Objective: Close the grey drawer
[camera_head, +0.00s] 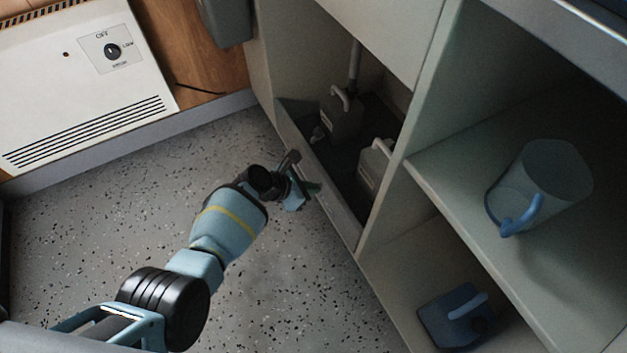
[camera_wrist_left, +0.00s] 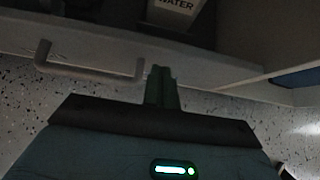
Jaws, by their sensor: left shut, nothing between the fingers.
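The grey drawer (camera_head: 318,185) is low in the pale cabinet, and its inside shows over the front panel. I cannot tell exactly how far out it stands. Two grey jugs (camera_head: 343,115) with pale handles stand in it. In the left wrist view, the drawer front (camera_wrist_left: 210,67) spans the picture, with a bar handle (camera_wrist_left: 90,70) left of the fingers. My left gripper (camera_head: 311,190) is at the outer side of the drawer front. Its fingers (camera_wrist_left: 160,75) are shut, empty and close to the panel; contact is unclear. My right gripper is out of view.
A clear jug (camera_head: 540,185) with a blue handle stands on the shelf to the right. A blue container (camera_head: 458,315) stands in the compartment below. A white heater (camera_head: 85,80) is at the upper left. The speckled floor (camera_head: 300,300) is clear.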

